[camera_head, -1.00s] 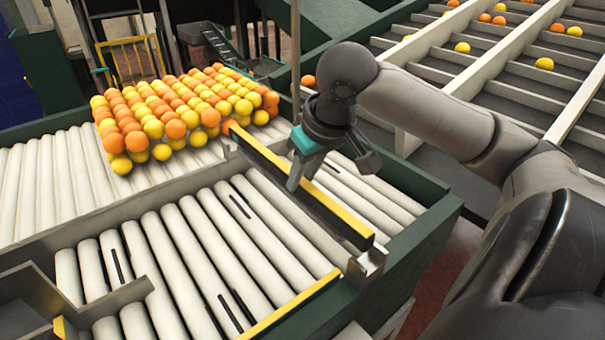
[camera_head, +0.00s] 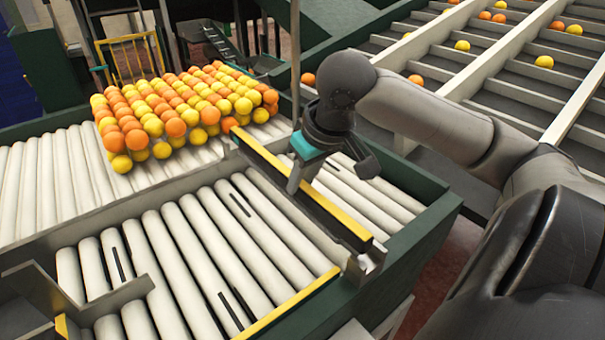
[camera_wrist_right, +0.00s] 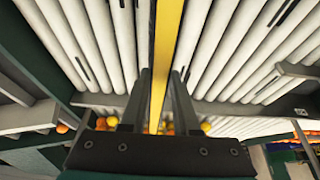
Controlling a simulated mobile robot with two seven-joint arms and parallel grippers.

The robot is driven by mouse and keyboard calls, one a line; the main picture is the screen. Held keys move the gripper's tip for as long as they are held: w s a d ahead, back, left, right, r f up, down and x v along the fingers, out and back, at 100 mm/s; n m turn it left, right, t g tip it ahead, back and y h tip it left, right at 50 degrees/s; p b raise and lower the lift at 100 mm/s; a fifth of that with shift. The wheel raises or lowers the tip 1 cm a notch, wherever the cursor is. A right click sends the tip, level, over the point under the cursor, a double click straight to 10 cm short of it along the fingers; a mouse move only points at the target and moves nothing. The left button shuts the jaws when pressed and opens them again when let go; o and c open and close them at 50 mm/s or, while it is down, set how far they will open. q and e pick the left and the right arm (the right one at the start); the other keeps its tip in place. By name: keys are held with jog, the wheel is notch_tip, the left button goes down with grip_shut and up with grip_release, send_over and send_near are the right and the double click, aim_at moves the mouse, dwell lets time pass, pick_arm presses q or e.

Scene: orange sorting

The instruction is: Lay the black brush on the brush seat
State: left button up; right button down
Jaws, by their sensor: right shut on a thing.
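The black brush (camera_head: 335,212) is a long, thin bar with a yellow top edge and a dark side. It slants across the white rollers in the head view. In the right wrist view the brush (camera_wrist_right: 167,50) shows as a yellow strip running between the two fingers. My right gripper (camera_head: 300,178) is shut on it near its middle. The brush seat (camera_head: 370,262) shows as a grey metal bracket at the near end of the brush. I cannot tell whether the brush touches it. My left gripper is not in view.
Oranges and yellow fruit (camera_head: 180,110) lie packed on the rollers behind the far end of the brush. A green frame wall (camera_head: 425,225) stands at the right. A second yellow-edged bar (camera_head: 290,303) crosses the near rollers. Sloped sorting lanes (camera_head: 500,70) lie beyond.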

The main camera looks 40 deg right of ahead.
jog(key=shift+f, duration=0.35)
dwell(0.3)
jog(key=shift+f, duration=0.45)
jog(key=c, duration=0.6)
grip_release()
jog(key=p+v, duration=0.2)
jog(key=v, duration=1.3)
jog(key=shift+s+a+r, duration=0.1)
